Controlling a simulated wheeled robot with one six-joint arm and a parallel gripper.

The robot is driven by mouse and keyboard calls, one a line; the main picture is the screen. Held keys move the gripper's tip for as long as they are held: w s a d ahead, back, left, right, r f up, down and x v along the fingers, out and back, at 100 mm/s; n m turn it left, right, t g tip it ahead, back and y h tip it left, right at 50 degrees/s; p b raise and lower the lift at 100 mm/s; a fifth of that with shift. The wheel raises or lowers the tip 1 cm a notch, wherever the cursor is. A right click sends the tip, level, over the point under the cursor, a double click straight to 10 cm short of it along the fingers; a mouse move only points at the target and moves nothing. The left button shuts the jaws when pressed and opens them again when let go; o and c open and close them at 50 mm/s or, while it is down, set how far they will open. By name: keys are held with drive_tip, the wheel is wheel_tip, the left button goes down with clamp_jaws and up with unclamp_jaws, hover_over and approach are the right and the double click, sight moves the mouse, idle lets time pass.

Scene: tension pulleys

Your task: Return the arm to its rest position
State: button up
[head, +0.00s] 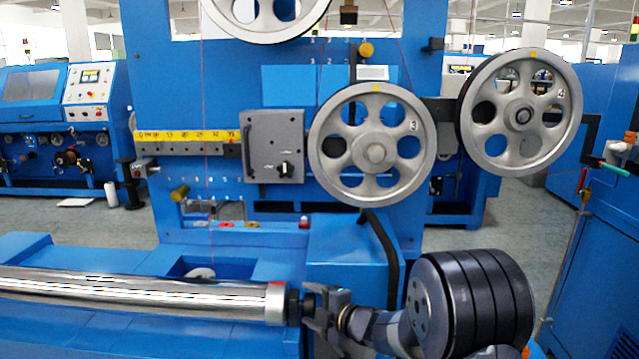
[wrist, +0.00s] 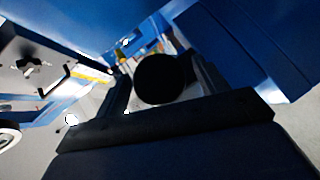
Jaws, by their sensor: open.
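My gripper (head: 308,306) is low in the head view, open and pointing left. It is at the right end of a long shiny metal cylinder (head: 150,290). My arm's black rounded section (head: 470,303) is to its right. In the wrist view the two dark fingers of my gripper (wrist: 157,79) stand apart on either side of a black round shape (wrist: 161,79). I cannot tell whether they touch it. Grey spoked pulley 3 (head: 376,155) and pulley 4 (head: 522,116) are on the machine above the arm, apart from my gripper. A third pulley (head: 265,14) is cut off at the top.
The blue machine (head: 180,60) fills the middle, with a yellow scale (head: 185,136), a grey panel (head: 273,146) and thin red wire. A blue cabinet (head: 600,250) borders the right. Another machine (head: 55,115) is behind left. Grey floor shows between them.

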drive_tip(key=shift+w+r+m+g+h+p, duration=0.15)
drive_tip(key=shift+m+g+p, duration=0.5)
drive_tip(key=shift+p, duration=2.6)
drive_tip(key=shift+s+r+m+g+h+p, duration=0.1)
drive_tip(key=shift+m+g+h+p, duration=0.45)
drive_tip(key=shift+p, duration=2.75)
drive_tip(key=shift+w+r+m+g+y+p, duration=0.2)
drive_tip(key=shift+g+p, duration=0.8)
drive_tip(key=shift+p, duration=2.25)
drive_tip(key=shift+s+f+m+g+p, duration=0.15)
drive_tip(key=shift+f+m+g+p, duration=0.25)
drive_tip(key=shift+p, duration=0.8)
drive_tip(key=shift+r, duration=0.15)
